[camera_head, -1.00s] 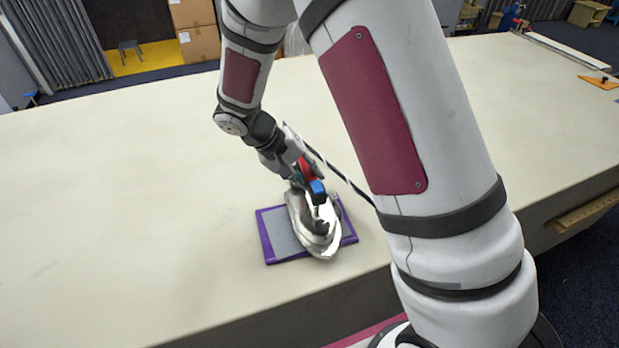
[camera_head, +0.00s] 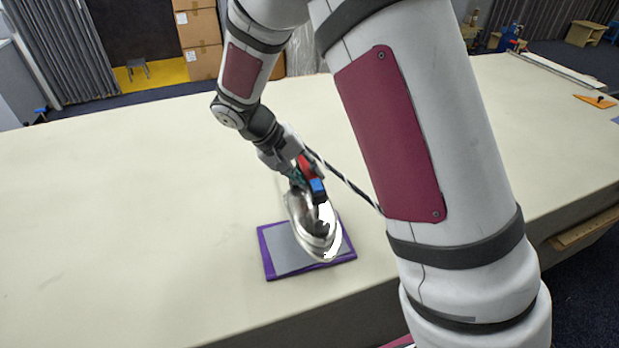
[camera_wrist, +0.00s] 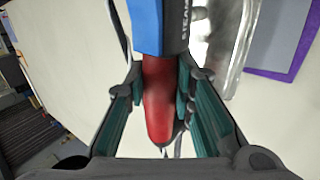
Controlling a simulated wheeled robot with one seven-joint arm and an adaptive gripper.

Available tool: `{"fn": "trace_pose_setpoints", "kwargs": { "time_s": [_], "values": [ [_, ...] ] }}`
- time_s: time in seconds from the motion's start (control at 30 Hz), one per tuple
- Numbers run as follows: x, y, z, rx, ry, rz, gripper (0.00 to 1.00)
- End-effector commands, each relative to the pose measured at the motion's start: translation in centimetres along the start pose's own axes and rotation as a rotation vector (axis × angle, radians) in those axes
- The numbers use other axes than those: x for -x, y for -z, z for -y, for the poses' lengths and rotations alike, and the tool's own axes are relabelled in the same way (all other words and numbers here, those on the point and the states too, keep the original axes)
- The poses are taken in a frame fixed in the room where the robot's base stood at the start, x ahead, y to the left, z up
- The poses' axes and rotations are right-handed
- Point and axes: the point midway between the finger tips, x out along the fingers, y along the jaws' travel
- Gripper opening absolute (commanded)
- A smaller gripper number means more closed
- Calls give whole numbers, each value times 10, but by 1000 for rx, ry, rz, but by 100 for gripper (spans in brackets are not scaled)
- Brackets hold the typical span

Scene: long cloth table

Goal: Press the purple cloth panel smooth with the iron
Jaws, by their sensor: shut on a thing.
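The iron (camera_head: 308,222) has a shiny silver body and a red and blue handle. My gripper (camera_head: 303,172) is shut on the handle; the wrist view shows the red grip (camera_wrist: 158,105) between my two fingers. The purple cloth panel (camera_head: 267,258) lies on the table near its front edge, with a grey middle and a purple border. In the head view the iron covers the panel's right-hand part, nose toward the front edge. Whether the soleplate touches the cloth is hidden. In the wrist view the panel (camera_wrist: 272,40) shows at upper right, beside the iron's metal body (camera_wrist: 218,40).
The long pale table (camera_head: 120,200) is clear to the left of the panel. An orange object (camera_head: 596,101) lies at the far right.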

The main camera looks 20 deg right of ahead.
Motion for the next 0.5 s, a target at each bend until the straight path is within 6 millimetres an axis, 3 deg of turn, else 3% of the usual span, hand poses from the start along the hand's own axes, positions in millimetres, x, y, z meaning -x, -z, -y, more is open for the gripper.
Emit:
{"fn": "trace_pose_setpoints", "kwargs": {
  "time_s": [0.27,0.5],
  "values": [
    [4,0,-3,-2,-1,-3,0],
    [21,0,-14,-3,0,-3,0]
  ]
}}
